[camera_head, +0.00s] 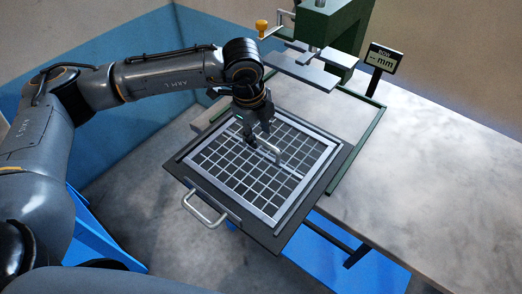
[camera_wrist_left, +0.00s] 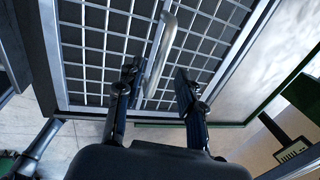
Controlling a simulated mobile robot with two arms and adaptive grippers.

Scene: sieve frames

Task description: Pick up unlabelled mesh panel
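The mesh panel (camera_head: 235,178) is a silver-framed grid with a bar handle across its middle. It lies flat on a dark square tray (camera_head: 176,166), and no label shows on it. My left gripper (camera_head: 258,141) is over the panel, close to the handle. In the left wrist view the handle (camera_wrist_left: 165,40) of the mesh panel (camera_wrist_left: 98,41) runs between the fingers of my left gripper (camera_wrist_left: 158,78). The fingers are apart, one on each side of the handle, with gaps visible. Whether the tips touch the mesh cannot be told. My right gripper is not in view.
A green press (camera_head: 340,25) with grey plates (camera_head: 302,70) stands behind the panel. A display reading "-- mm" (camera_head: 384,58) stands to its right. A green rail (camera_head: 350,152) edges the tray's right side. The tray has a front handle (camera_head: 205,211). The pale tabletop (camera_head: 430,170) is clear at right.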

